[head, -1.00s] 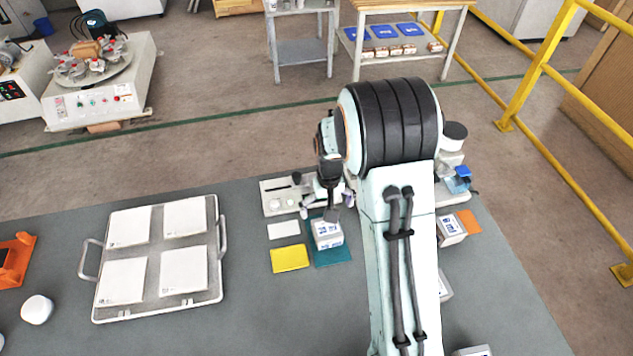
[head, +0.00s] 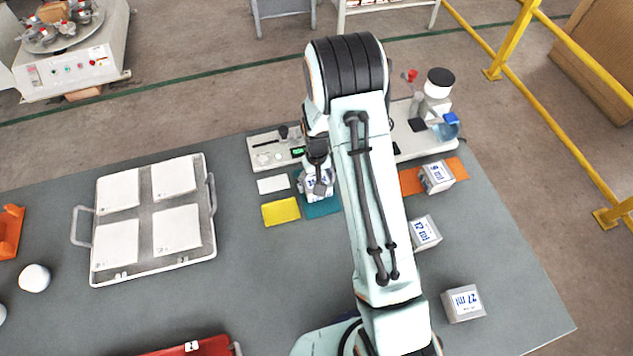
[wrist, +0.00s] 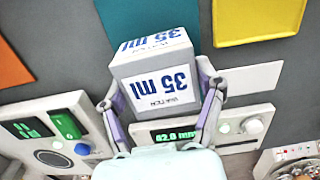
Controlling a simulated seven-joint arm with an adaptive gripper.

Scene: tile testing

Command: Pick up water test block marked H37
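A grey-white block marked "35 ml" (head: 316,185) stands on or just over a teal mat (head: 322,208) in the head view. In the wrist view the same block (wrist: 160,88) fills the middle, its print upside down. My gripper (head: 318,170) is down at this block. In the wrist view my gripper (wrist: 158,100) has one finger on each side of it, very close to its sides. Whether the fingers press on it cannot be told. No block with a readable H37 mark shows. Other blocks read "9 ml" (head: 436,177), "12 ml" (head: 424,233) and "27 ml" (head: 463,303).
A yellow mat (head: 281,211), white card (head: 272,184) and instrument with green display (head: 270,150) lie close by. An orange mat (head: 410,182) is under the 9 ml block. A tray of white tiles (head: 152,264) stands left, a microscope-like device (head: 436,105) behind right.

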